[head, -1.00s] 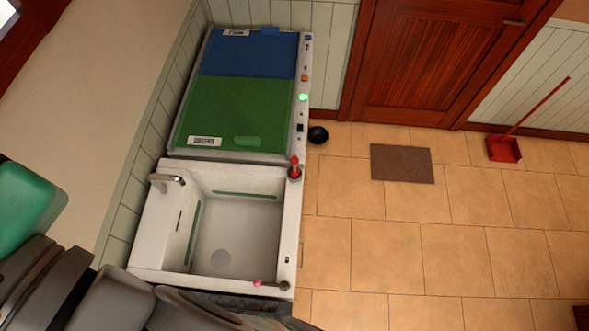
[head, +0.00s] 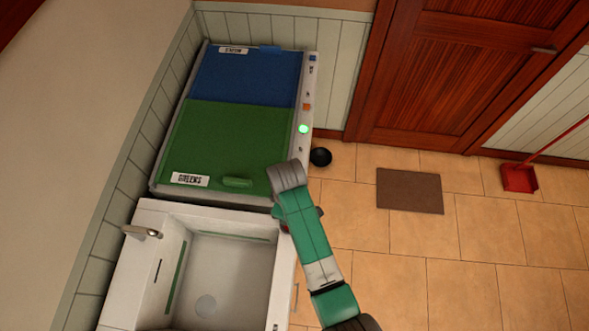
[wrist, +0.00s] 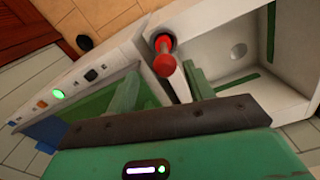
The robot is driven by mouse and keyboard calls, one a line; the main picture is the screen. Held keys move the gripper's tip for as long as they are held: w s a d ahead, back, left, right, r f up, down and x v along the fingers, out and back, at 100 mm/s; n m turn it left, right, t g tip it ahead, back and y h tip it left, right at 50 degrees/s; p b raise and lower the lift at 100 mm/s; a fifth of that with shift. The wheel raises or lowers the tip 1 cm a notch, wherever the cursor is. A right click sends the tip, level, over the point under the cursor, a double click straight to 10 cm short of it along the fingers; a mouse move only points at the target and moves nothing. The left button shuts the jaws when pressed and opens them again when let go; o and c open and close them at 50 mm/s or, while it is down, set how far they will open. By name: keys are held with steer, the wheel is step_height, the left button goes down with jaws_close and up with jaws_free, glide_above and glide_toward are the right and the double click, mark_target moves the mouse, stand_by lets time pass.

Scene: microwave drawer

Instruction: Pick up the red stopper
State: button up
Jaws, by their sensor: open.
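The red stopper (wrist: 164,55) stands at the corner of the white sink counter. In the wrist view it has a round red head on a red stem. My gripper (wrist: 162,88) is open, with one green finger on each side of the stopper's line in that view. The stopper appears beyond or between the fingertips; I cannot tell how deep, and no grip shows. In the head view my green and grey arm covers the stopper and the fingers, with only a trace of red showing beside the arm.
The white sink (head: 228,270) with its tap (head: 142,232) lies at the lower left. The panel with blue (head: 245,78) and green (head: 225,140) covers stands behind it, with a lit green button (head: 303,129) on its edge. A black bowl (head: 320,157) sits on the open tiled floor.

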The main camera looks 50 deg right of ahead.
steer(key=shift+a+f, duration=0.2)
steer(key=shift+f, duration=0.2)
step_height(320, 180, down, 7)
steer(key=shift+a+r, duration=0.1)
steer(key=shift+a, duration=0.05)
steer(key=c, duration=1.1)
steer(key=shift+o, duration=0.2)
steer(key=shift+r, duration=0.1)
steer(key=shift+r, duration=0.35)
step_height(320, 180, up, 2)
steer(key=shift+r, duration=0.25)
steer(key=s+a+r, duration=0.1)
steer(key=s+a, duration=0.9)
steer(key=s, duration=0.2)
steer(key=shift+s+r, duration=0.25)
steer(key=shift+r, duration=0.05)
